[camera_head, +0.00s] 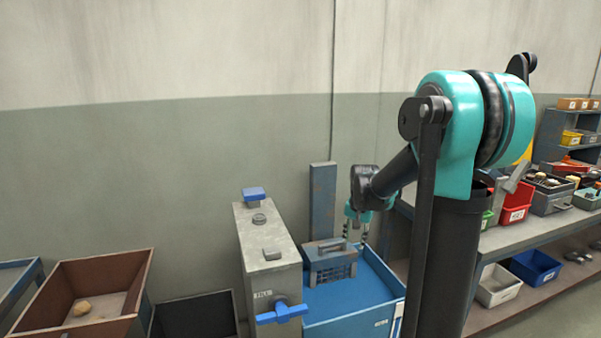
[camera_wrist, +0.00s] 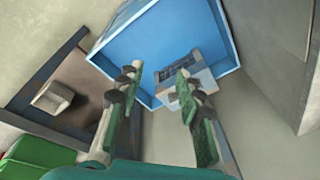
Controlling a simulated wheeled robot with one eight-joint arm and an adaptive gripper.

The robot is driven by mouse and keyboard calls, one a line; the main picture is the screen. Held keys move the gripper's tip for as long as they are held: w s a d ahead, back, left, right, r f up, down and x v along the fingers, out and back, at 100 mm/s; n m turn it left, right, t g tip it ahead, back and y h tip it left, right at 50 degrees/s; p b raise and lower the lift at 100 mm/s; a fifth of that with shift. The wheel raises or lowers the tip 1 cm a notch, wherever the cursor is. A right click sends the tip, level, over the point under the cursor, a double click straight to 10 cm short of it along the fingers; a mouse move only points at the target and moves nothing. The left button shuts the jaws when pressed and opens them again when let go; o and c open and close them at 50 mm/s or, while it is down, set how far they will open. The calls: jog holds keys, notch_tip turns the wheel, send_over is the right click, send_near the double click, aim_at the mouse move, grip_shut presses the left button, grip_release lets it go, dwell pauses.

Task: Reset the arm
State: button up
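My gripper (camera_head: 356,230) hangs at the end of my arm, fingers pointing down, above the back right part of a blue tray (camera_head: 388,272). In the wrist view my gripper (camera_wrist: 158,74) is open, its two fingers well apart with nothing held between them. A grey slotted box with a handle (camera_head: 330,262) sits in the blue tray, left of my gripper. The box (camera_wrist: 196,83) also shows in the wrist view inside the blue tray (camera_wrist: 165,40), partly hidden by the right finger.
A grey machine with blue handles (camera_head: 268,262) stands left of the tray. A brown bin (camera_head: 128,272) holding a tan lump is at the far left. A shelf (camera_head: 525,232) with several coloured bins is at the right. A blue post (camera_head: 322,203) stands behind the tray.

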jog(key=s+f+n+t, duration=0.1)
jog(key=s+f+n, duration=0.2)
jog(key=s, duration=1)
jog(key=s+d+f+n, duration=0.1)
jog(key=s+f+n, duration=0.2)
jog(key=s, duration=0.9)
jog(key=shift+s+f+t, duration=0.4)
jog(key=shift+f, duration=0.4)
